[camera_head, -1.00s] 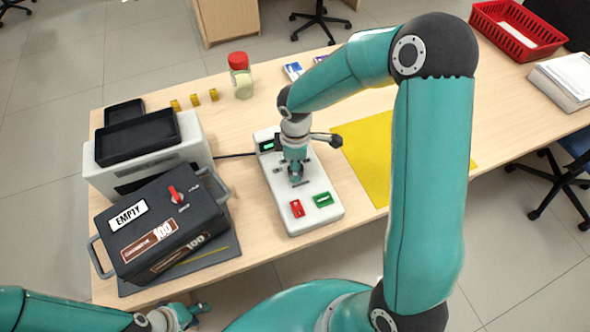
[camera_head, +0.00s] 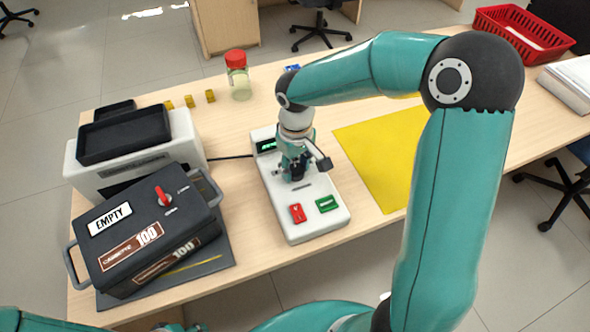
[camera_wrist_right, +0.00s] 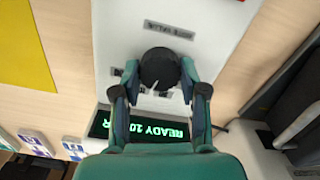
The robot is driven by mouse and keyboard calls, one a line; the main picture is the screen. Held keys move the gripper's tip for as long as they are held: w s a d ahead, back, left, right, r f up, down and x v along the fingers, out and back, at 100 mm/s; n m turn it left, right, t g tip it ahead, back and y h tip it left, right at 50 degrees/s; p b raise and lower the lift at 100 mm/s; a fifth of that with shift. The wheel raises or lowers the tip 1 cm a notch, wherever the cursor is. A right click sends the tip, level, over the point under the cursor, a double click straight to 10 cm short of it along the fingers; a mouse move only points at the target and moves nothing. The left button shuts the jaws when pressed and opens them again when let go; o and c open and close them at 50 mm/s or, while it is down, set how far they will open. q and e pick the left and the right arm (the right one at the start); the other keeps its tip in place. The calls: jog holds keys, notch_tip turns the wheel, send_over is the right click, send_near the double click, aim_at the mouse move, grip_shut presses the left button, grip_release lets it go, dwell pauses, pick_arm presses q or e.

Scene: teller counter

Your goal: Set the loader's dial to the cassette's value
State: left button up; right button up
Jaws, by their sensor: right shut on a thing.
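The loader (camera_head: 318,222) is a white box on the counter with a dark dial (camera_wrist_right: 158,68) that has a white pointer line. My right gripper (camera_head: 297,172) points down over it; in the right wrist view its fingers (camera_wrist_right: 160,72) close around the dial from both sides. The green display (camera_wrist_right: 150,128) seems to start "READY 10"; its end is cut off. The grey cassette (camera_head: 150,232) at left is labelled "CASSETTE 100" and "EMPTY", with a red knob on top. My left gripper (camera_head: 192,328) barely shows at the bottom edge; its fingers are unclear.
A red button (camera_head: 297,213) and a green button (camera_head: 327,204) are on the loader's near part. A white machine with black trays (camera_head: 125,135) stands behind the cassette. A yellow mat (camera_head: 385,160) lies right of the loader. A red-lidded jar (camera_head: 238,75) stands at the back.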

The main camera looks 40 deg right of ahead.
aim_at(295, 169)
jog(key=shift+m, duration=0.5)
jog(key=shift+r, duration=0.1)
jog(key=o, duration=1.1)
jog(key=shift+o, duration=0.2)
notch_tip(295, 169, up, 12)
dwell(0.3)
